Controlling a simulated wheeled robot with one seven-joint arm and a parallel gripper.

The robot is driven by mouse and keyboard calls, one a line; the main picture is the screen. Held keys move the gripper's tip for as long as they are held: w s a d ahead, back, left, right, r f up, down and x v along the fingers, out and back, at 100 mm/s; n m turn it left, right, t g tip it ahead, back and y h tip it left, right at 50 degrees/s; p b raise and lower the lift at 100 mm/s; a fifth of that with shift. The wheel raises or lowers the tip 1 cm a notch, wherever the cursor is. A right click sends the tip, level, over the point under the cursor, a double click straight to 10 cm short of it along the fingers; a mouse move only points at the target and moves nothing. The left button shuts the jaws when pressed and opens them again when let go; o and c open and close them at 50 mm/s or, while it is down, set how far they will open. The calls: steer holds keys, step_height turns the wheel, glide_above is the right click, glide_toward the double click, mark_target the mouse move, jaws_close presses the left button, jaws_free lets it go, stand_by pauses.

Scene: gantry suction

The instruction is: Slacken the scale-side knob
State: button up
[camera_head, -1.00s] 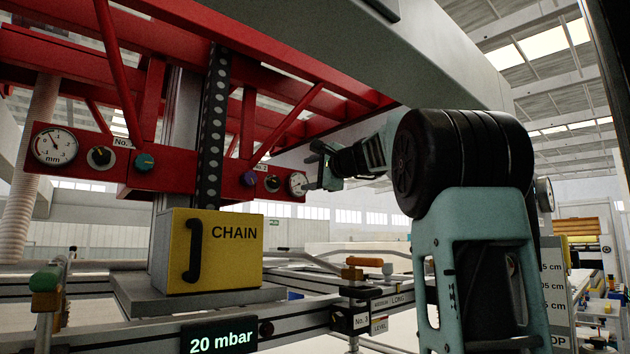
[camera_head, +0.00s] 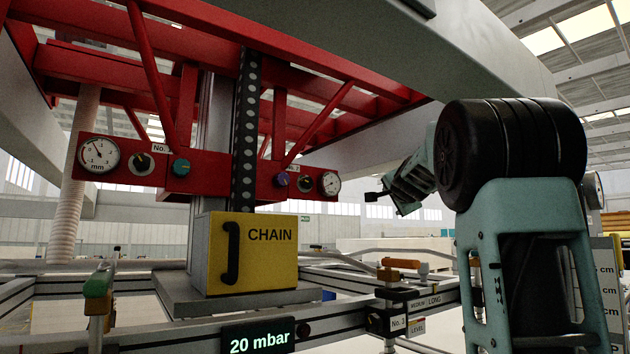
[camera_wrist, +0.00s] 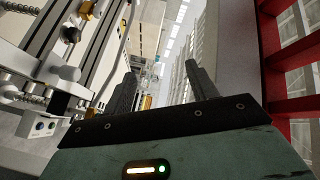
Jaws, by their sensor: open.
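A red beam carries two knob pairs. At its left, a black knob (camera_head: 141,162) sits beside a round mm dial (camera_head: 99,155), with a teal knob (camera_head: 181,167) on its right. At its right end, a purple knob (camera_head: 282,180) and a dark knob (camera_head: 305,184) sit beside a smaller dial (camera_head: 329,184). I cannot tell from a label which knob is the scale-side one. My gripper (camera_head: 374,196) is right of the smaller dial, apart from every knob. In the wrist view its two fingers (camera_wrist: 160,78) are spread with nothing between them.
A yellow CHAIN box (camera_head: 268,253) stands below the beam, beside a dark perforated upright (camera_head: 245,130). A frame rail carries a green-topped handle (camera_head: 98,283), an orange handle (camera_head: 400,263) and a 20 mbar display (camera_head: 258,336). A grey girder (camera_head: 440,60) hangs overhead.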

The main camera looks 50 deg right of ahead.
steer(key=s+d+r+n+h, duration=0.1)
steer(key=s+d+n+h, duration=0.1)
steer(key=n+h, duration=0.1)
steer(key=n+t+y+p, duration=0.4)
steer(key=n+t+y, duration=0.8)
steer(key=n, duration=1)
glide_toward(309, 183)
steer(key=shift+g+y, duration=0.4)
steer(key=shift+y, duration=0.2)
steer(key=p+x, duration=0.2)
steer(key=x, duration=0.1)
steer(key=p+x, duration=0.4)
steer(key=x, duration=0.1)
steer(key=shift+w+d+r, duration=0.15)
steer(key=shift+d+r, duration=0.15)
steer(key=shift+r, duration=0.2)
steer(key=c, duration=1)
